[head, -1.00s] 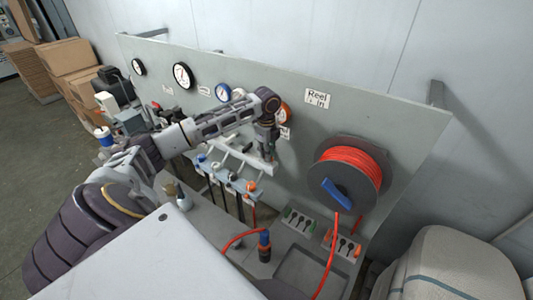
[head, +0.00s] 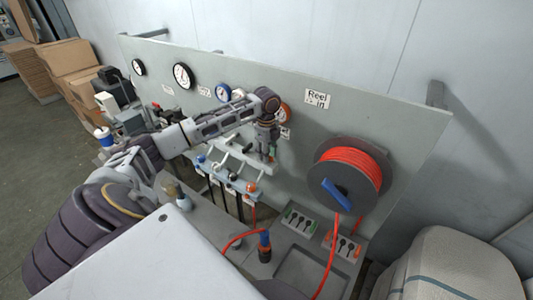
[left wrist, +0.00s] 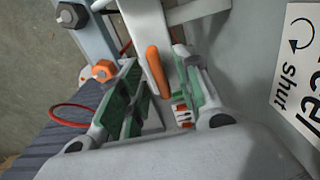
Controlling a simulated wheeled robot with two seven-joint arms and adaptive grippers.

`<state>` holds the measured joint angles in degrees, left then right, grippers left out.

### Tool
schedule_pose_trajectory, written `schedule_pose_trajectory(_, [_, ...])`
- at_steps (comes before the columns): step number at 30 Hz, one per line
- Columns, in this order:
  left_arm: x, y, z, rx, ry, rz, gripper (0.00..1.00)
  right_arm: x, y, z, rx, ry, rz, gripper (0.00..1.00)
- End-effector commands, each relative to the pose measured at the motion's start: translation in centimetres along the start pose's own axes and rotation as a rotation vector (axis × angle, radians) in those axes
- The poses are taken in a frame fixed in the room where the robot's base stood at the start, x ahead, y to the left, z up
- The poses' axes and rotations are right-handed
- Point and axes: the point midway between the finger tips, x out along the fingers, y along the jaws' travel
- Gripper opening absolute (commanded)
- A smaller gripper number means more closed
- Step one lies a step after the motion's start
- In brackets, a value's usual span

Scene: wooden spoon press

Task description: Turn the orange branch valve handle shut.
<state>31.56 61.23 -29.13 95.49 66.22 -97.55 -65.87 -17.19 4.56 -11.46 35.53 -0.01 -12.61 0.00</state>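The orange valve handle (left wrist: 158,75) shows in the left wrist view as a slim bar beside a pale pipe. It lies between the two green-padded fingers of my left gripper (left wrist: 162,92), which are apart. I cannot tell whether either finger touches it. In the head view my left gripper (head: 267,148) is at the right end of the pale pipework (head: 236,152), in front of the panel. The handle cannot be made out there, with the gripper over that spot. My right gripper is not in view.
An orange nut (left wrist: 103,70) sits beside the left finger. A hose reel (head: 345,178) with red hose is to the right on the panel. Gauges (head: 182,76) line the panel above. A tray (head: 297,272) lies on the bench below. A "shut" sign (left wrist: 300,58) is close by.

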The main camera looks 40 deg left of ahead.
Motion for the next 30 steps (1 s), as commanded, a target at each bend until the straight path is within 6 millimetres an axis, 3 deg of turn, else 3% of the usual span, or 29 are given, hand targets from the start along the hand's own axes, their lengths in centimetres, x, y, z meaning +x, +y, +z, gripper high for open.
schedule_pose_trajectory(11, [-1.5, 0.0, 0.0, 0.000, 0.000, -0.001, 0.33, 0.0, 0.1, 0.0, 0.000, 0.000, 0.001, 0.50])
schedule_pose_trajectory(30, [-10.2, -0.1, 0.0, 0.000, 0.001, -0.002, 0.33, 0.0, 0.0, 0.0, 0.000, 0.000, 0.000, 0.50])
